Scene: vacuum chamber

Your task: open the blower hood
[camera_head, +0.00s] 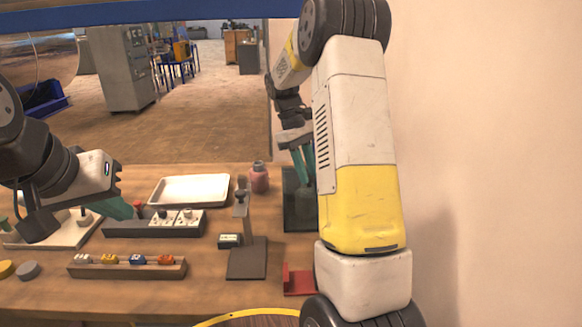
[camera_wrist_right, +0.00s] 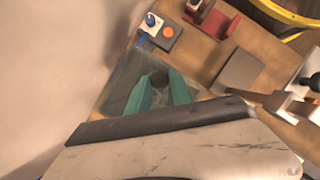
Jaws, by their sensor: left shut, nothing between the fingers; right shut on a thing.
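The blower hood looks like a dark, see-through box (camera_head: 292,214) on the right part of the table, partly hidden behind my right arm. In the right wrist view the hood (camera_wrist_right: 121,84) lies under the fingers, with a dark round knob (camera_wrist_right: 159,78) on it. My right gripper (camera_head: 307,180) is over the hood, its green fingers (camera_wrist_right: 161,80) closed on the knob from both sides. I cannot tell whether the hood is raised at all. My left gripper (camera_head: 131,214) is shut and empty at the left, beside a grey block with white dials, well away from the hood.
A dark stand with an upright post (camera_head: 246,262) is left of the hood. A pink bottle (camera_head: 259,178) and white tray (camera_head: 190,190) stand behind. A red bracket (camera_head: 298,281) is in front. A box with an orange button (camera_wrist_right: 168,31) is near the hood. A wall closes the right side.

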